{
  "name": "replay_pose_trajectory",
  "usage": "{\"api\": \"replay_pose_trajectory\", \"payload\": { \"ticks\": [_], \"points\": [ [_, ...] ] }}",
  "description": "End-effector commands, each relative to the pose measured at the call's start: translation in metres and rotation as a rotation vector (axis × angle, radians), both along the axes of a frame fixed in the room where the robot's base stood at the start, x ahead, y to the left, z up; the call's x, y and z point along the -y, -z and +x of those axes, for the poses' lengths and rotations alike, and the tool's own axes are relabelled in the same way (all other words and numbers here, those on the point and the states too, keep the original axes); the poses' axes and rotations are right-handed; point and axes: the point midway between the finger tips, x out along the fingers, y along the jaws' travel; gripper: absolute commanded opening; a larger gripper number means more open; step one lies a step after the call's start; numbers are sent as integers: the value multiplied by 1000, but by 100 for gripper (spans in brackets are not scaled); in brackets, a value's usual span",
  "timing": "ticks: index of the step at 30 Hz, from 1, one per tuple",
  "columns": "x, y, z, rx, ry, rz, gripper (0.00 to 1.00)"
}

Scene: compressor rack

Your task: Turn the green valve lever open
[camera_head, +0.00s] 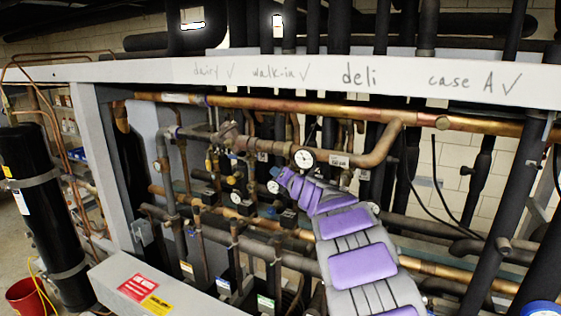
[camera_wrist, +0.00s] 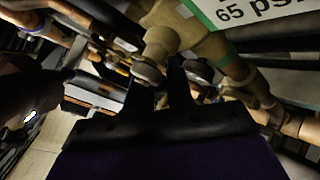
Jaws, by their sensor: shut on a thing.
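My gripper shows in the wrist view (camera_wrist: 160,88) as two dark fingers reaching into the pipework. They are shut on a small part at a brass valve fitting (camera_wrist: 160,42), which appears to be the valve lever. The fingers hide most of it, and no green shows on it, so its angle cannot be told. In the head view my purple and grey arm reaches into the rack, with its far end (camera_head: 283,178) among the pipes below a round gauge. The lever cannot be made out there.
A white label with a green edge (camera_wrist: 262,14) reads 65 psi beside the fitting. In the head view, a round gauge (camera_head: 304,158) and a copper pipe (camera_head: 445,122) are close to my arm. A pale beam (camera_head: 300,78) crosses above. Pipes crowd the space.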

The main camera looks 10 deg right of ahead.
Motion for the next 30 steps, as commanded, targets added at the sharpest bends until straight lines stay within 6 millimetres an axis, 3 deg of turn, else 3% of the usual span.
{"api": "replay_pose_trajectory", "payload": {
  "ticks": [9, 27, 28, 30],
  "points": [
    [1, 12, -2, -77, -5, -93, 0],
    [1, 18, -3, -96, -7, -113, 0],
    [1, 17, -3, -96, -7, -113, 23],
    [2, 16, -3, -93, -7, -112, 30]
  ]
}}
